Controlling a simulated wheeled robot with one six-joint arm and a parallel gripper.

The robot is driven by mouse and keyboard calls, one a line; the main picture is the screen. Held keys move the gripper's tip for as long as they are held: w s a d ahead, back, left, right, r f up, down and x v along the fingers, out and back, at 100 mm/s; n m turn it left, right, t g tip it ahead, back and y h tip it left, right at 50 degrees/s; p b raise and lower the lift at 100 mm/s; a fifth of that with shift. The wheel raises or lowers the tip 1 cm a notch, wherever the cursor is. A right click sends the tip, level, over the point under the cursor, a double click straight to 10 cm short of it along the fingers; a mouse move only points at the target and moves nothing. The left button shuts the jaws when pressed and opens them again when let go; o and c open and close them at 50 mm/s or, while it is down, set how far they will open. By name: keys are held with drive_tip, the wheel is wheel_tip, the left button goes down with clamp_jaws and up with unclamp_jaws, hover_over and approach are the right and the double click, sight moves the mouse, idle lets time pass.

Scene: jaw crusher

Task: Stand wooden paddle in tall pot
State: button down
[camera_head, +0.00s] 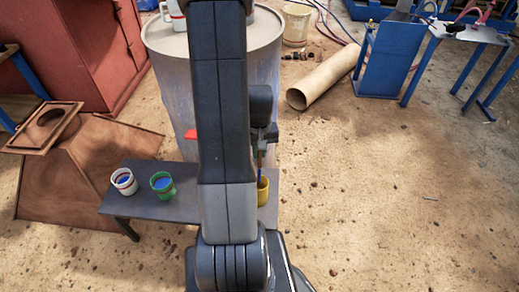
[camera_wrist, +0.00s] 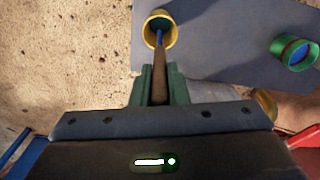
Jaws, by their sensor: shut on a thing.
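The wooden paddle (camera_wrist: 159,78) has a brown handle and a blue end. My gripper (camera_wrist: 159,88) is shut on its handle, with a finger on each side. In the wrist view the blue end overlaps the mouth of the yellow pot (camera_wrist: 173,35); how deep it reaches is unclear. In the head view the yellow pot (camera_head: 263,190) stands upright on the grey bench, partly hidden by my arm. The paddle's blue part (camera_head: 259,177) shows just above and at its rim. My gripper (camera_head: 264,145) is above the pot and partly hidden.
A green cup (camera_head: 163,186) and a white cup (camera_head: 124,182), both with blue inside, stand on the grey bench (camera_head: 150,205) to the left. A large drum (camera_head: 178,75) stands behind the bench. A tan pipe (camera_head: 325,80) lies on open ground at right.

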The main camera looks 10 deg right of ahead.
sight(260, 164)
drive_tip(key=shift+f+b, duration=3.55)
drive_tip(key=shift+f, duration=1.1)
drive_tip(key=c, duration=1.3)
unclamp_jaws()
drive_tip(key=shift+c, duration=0.2)
drive_tip(key=shift+r, duration=0.1)
wheel_tip(260, 164, up, 14)
drive_tip(key=p, duration=0.3)
drive_tip(key=shift+f, duration=0.2)
wheel_tip(260, 164, down, 13)
drive_tip(key=shift+b, duration=1.05)
drive_tip(key=shift+r+p, duration=0.5)
drive_tip(key=shift+r, duration=0.25)
